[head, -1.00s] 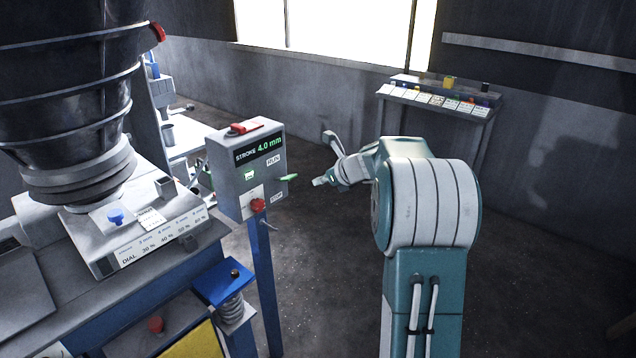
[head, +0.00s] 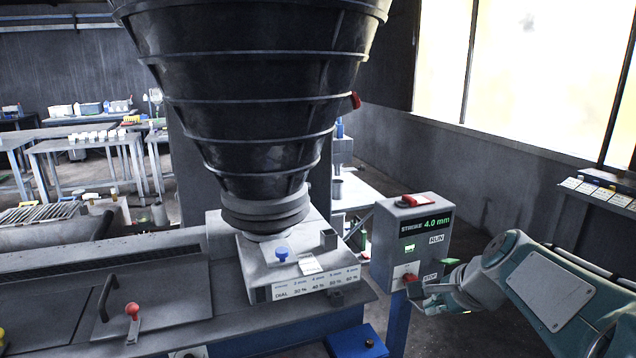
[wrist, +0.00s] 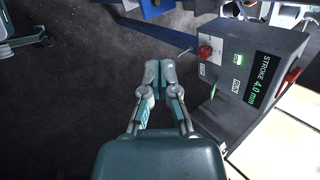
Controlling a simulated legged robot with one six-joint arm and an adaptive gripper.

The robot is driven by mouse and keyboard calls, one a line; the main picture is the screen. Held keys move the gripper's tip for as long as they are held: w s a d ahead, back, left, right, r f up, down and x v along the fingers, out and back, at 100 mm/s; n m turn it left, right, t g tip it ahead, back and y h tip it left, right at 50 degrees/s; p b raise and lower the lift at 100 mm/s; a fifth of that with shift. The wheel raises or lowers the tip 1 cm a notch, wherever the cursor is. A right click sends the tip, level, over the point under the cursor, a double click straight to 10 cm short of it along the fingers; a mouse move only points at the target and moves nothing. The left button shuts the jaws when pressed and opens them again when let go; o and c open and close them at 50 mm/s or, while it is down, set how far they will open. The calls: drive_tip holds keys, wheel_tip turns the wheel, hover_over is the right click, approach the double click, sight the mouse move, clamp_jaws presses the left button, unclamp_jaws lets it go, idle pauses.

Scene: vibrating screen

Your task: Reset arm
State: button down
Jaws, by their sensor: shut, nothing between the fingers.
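My gripper (head: 432,288) is at the right of the head view, beside the lower right of the grey control box (head: 382,240). Its fingertips overlap the box's edge in the picture; I cannot tell whether they touch it. In the wrist view my gripper (wrist: 159,72) has its fingers together with nothing between them, over dark floor. The control box (wrist: 240,115) is to its right there, tilted, with a screen reading STROKE 4.0 mm, a lit green RUN button (wrist: 238,59) and a red STOP button (wrist: 205,51).
A black ribbed hopper (head: 250,90) stands above a dial plate (head: 300,282) with a blue knob (head: 282,253). A red-knobbed lever (head: 132,311) is at lower left. Benches (head: 85,145) stand behind at left. A label shelf (head: 600,195) is at the right wall.

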drive_tip(key=s+a+f+n+h, duration=0.1)
drive_tip(key=s+a+n, duration=0.1)
drive_tip(key=s+n, duration=0.5)
drive_tip(key=s+a+f+n+h, duration=0.2)
drive_tip(key=s+n, duration=0.6)
drive_tip(key=s, duration=0.5)
drive_tip(key=shift+a+f+n+g, duration=0.25)
drive_tip(key=shift+f+n+g, duration=0.05)
drive_tip(key=shift+g, duration=0.1)
